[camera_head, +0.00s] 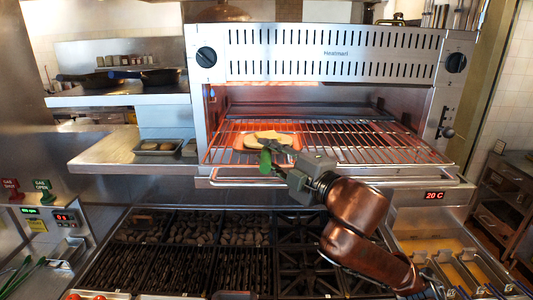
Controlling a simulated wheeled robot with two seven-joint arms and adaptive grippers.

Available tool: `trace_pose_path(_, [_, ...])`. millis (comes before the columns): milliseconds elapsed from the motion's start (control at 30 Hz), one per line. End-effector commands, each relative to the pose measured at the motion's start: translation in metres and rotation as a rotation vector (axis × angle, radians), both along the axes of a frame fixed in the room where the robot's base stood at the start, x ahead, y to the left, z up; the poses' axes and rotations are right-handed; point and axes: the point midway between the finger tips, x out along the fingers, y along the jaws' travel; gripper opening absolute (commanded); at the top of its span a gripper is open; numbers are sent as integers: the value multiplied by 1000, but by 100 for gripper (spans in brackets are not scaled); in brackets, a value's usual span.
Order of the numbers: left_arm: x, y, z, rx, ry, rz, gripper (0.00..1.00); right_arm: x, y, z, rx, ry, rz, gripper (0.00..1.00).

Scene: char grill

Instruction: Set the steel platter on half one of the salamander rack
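The salamander (330,55) stands at the back, its heater glowing orange above a wire rack (370,145). A pale, bread-like piece of food (258,138) lies over the left half of the rack. A shallow platter, lit orange, seems to be under it, but its rim is hard to make out. My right gripper (268,152) reaches in from the lower right to the front edge of this food. Its fingertips are small and overlap the food and rack, so I cannot tell whether they grip the platter. A small green piece shows at the fingertips. My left gripper is out of view.
The right half of the rack is bare. A char grill (165,262) and burner grates (305,262) lie below, with fryer baskets (465,270) at right. A steel side shelf (110,153) holds a small tray (157,147). Dark pans (158,77) stand at upper left.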

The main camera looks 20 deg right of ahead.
Motion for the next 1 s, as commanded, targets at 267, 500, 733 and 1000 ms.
trace_pose_path(267, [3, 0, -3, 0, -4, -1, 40, -10, -5, -1, -2, -3, -2, 24])
trace_pose_path(500, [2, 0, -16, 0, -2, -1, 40, -53, -24, -3, -3, -5, -4, 24])
trace_pose_path(733, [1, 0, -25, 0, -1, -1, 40, -92, -40, -4, -3, -4, -4, 24])
trace_pose_path(1000, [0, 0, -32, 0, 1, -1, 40, -111, -47, -3, -1, -1, -2, 24])
